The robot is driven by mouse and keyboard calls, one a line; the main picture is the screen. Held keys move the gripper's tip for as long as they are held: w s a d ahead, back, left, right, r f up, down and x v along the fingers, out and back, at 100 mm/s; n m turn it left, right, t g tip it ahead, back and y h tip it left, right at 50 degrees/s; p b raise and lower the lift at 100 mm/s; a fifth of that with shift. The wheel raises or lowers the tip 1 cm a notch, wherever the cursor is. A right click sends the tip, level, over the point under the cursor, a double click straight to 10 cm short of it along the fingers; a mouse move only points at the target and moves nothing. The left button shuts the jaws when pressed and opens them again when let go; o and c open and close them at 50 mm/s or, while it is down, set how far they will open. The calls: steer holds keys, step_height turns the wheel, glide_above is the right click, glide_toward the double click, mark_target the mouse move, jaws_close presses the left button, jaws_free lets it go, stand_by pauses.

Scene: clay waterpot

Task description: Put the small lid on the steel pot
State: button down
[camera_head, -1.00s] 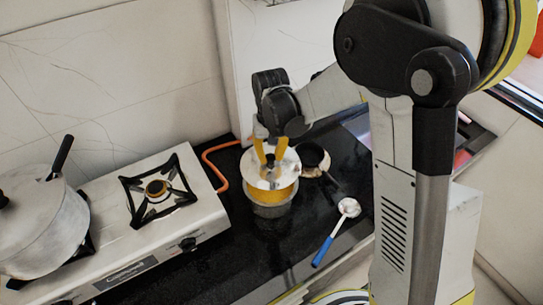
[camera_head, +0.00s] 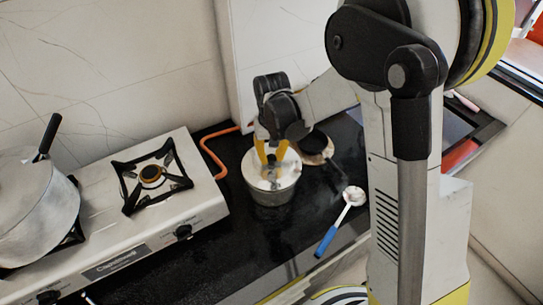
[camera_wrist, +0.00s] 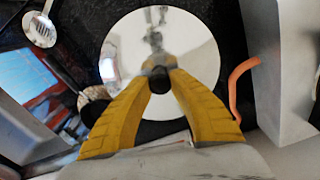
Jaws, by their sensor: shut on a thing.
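The small lid (camera_head: 256,174) is a shiny round steel disc with a dark knob. It lies level over the mouth of the steel pot (camera_head: 272,196) on the black counter and appears to rest on its rim. Its disc also fills the middle of the wrist view (camera_wrist: 195,42), where it hides the pot. My gripper (camera_head: 270,164) is directly above the lid, pointing down, with its yellow fingers shut on the knob (camera_wrist: 160,80). The pot's inside is covered in both views.
A white stove (camera_head: 110,238) with a free burner (camera_head: 152,175) and a large lidded pot (camera_head: 35,210) stands left. An orange hose (camera_head: 212,158) runs behind. A small dark pan (camera_head: 314,146) is just right of the steel pot; a blue-handled skimmer (camera_head: 327,240) lies front right.

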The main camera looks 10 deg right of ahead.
steer(key=shift+f+b, duration=0.85)
stand_by(0.7)
steer(key=c, duration=1.2)
jaws_free()
step_height(320, 180, up, 12)
steer(key=shift+s+r, duration=0.1)
